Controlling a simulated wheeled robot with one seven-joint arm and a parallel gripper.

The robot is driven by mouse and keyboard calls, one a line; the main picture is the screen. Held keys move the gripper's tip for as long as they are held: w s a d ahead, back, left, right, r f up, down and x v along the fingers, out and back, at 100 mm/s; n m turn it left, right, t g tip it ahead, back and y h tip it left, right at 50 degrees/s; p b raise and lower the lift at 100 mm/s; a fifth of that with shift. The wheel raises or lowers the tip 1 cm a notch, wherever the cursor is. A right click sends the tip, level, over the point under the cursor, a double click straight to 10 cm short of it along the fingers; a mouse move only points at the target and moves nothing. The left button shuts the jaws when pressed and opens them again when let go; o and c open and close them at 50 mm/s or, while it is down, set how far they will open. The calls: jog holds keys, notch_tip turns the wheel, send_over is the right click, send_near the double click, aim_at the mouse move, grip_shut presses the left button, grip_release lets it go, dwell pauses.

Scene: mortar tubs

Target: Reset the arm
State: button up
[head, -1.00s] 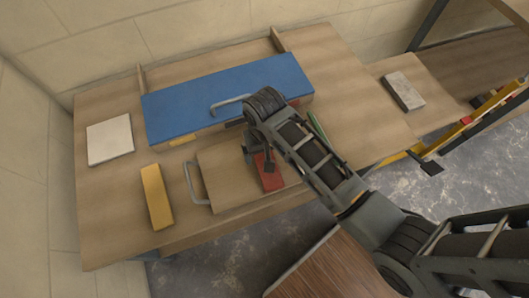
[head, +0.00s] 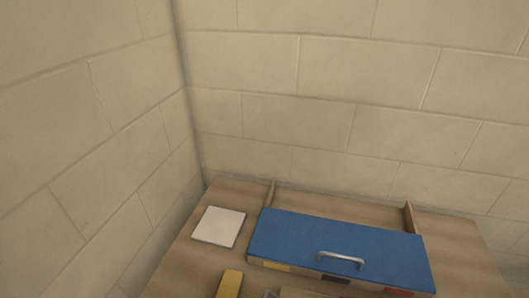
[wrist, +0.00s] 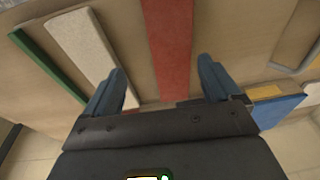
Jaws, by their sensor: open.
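In the wrist view my gripper (wrist: 162,65) is open, its two blue-grey fingers spread apart with nothing held. A long red block (wrist: 168,45) lies on the wooden surface beyond and between the fingers, with gaps on both sides. I cannot tell how high the fingertips are above it. My gripper and arm are not clearly visible in the head view, which now looks mostly at the walls.
A pale block (wrist: 88,50) and a green strip (wrist: 45,65) lie left in the wrist view. The head view shows a blue-lidded box (head: 340,247) with a metal handle, a white square tile (head: 219,227) and a yellow block (head: 230,284) on the wooden table (head: 180,272).

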jog(key=s+t, duration=0.1)
jog(key=s, duration=0.2)
jog(key=s+n+t, duration=0.1)
jog(key=s+t, duration=0.1)
jog(key=s, duration=0.2)
jog(key=shift+d, duration=0.2)
jog(key=s+r+n+t, duration=0.1)
jog(key=s+r+t, duration=0.4)
jog(key=r, duration=0.7)
jog(key=s+a+r+n+t, duration=0.1)
jog(key=s+r+t, duration=0.4)
jog(key=s+r, duration=0.5)
notch_tip(320, 180, up, 3)
jog(key=shift+s+f+n, duration=0.1)
jog(key=shift+s+n, duration=0.2)
jog(key=shift+n, duration=0.1)
